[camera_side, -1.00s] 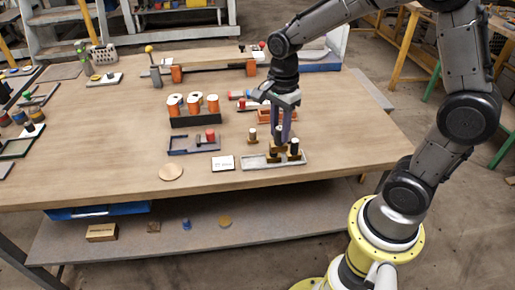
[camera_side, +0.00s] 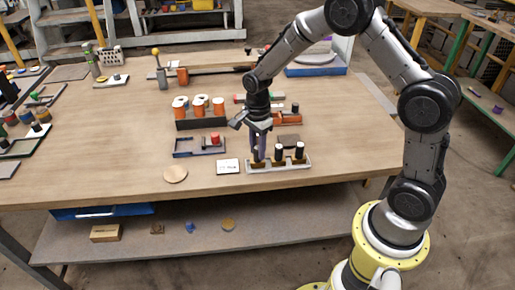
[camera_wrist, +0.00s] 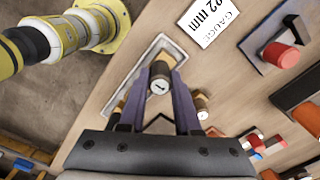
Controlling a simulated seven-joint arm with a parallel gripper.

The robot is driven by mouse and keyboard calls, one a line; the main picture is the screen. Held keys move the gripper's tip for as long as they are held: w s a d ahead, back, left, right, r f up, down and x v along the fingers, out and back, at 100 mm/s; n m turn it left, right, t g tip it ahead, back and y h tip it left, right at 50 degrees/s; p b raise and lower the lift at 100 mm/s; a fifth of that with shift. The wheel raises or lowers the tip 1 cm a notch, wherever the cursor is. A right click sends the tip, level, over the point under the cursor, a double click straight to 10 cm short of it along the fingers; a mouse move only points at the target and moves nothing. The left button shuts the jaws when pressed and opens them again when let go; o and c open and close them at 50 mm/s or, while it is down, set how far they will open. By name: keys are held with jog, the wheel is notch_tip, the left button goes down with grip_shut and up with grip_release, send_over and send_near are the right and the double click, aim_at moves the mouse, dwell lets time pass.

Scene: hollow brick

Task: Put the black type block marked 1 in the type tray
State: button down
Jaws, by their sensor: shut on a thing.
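My gripper (camera_side: 259,150) is shut on a type block (camera_wrist: 160,86) whose end face reads 1, held upright between the fingers. It is at the left end of the pale type tray (camera_side: 304,164); I cannot tell if it touches the floor of the tray. Two black-topped blocks, one in the middle (camera_side: 278,152) and one at the right (camera_side: 299,150), stand in the tray. In the wrist view another block (camera_wrist: 201,103) stands just outside the tray, beside the right finger. It is hidden behind my gripper in the side view.
A white gauge card (camera_side: 228,166) and a round wooden disc (camera_side: 175,174) lie left of the tray. A blue-grey tray (camera_side: 185,147) with a red-topped piece and a rack of orange spools (camera_side: 199,113) stand behind. The front left table is clear.

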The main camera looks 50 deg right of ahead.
aim_at(257, 147)
jog(key=shift+f, duration=0.15)
jog(key=c, duration=0.6)
grip_release()
jog(key=s+a+r+n+t, duration=0.1)
jog(key=s+r+n, duration=0.15)
jog(key=r, duration=0.65)
jog(key=s+r+n, duration=0.2)
jog(key=s+r, duration=0.1)
jog(key=r, duration=0.6)
jog(key=s+a+r+n+t, duration=0.1)
jog(key=s+r+n+t, duration=0.1)
jog(key=s+n, duration=0.6)
jog(key=s+a+r+n+t, duration=0.1)
jog(key=s+n+t, duration=0.1)
jog(key=s+n, duration=0.5)
jog(key=shift+s+a+r+n+t, duration=0.3)
jog(key=shift+s+r+n, duration=0.05)
jog(key=shift+s, duration=1.65)
